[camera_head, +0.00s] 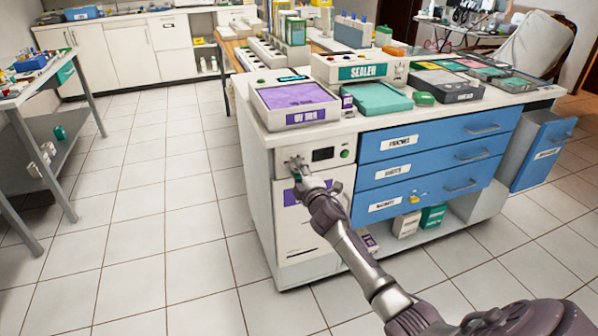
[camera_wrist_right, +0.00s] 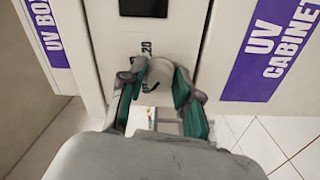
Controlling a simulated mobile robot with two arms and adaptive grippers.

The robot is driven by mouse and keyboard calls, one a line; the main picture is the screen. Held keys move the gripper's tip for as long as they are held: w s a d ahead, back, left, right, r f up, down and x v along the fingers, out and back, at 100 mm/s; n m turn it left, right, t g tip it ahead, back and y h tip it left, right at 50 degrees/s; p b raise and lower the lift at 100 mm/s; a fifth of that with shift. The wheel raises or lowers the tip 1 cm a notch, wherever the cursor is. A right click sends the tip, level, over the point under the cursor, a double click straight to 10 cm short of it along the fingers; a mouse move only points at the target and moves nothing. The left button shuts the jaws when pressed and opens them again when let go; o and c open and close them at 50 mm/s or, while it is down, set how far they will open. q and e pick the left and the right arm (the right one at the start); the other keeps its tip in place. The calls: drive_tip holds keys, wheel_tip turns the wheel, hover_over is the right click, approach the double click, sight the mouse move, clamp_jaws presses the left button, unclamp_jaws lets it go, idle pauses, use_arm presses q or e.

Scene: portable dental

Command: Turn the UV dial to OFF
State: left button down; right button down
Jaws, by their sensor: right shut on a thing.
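The UV cabinet (camera_head: 315,221) is a white unit with a purple label, built into the left end of the blue-drawer counter. My right gripper (camera_head: 298,168) is at the left of its upper control panel. In the right wrist view, the light grey UV dial (camera_wrist_right: 160,75) sits between the two green-padded fingers of my right gripper (camera_wrist_right: 156,96), which is shut on it. A "20" mark shows above the dial; other marks are partly hidden by the fingers, so I cannot tell its setting. My left gripper is not in view.
A dark display (camera_head: 323,154) and a green button (camera_head: 345,154) are right of the dial. Blue drawers (camera_head: 436,155) are to the right.

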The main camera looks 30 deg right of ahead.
drive_tip(key=shift+f+n, duration=0.1)
drive_tip(key=shift+n, duration=0.3)
drive_tip(key=c, duration=0.8)
unclamp_jaws()
drive_tip(key=v, duration=1.2)
drive_tip(key=shift+a, duration=0.1)
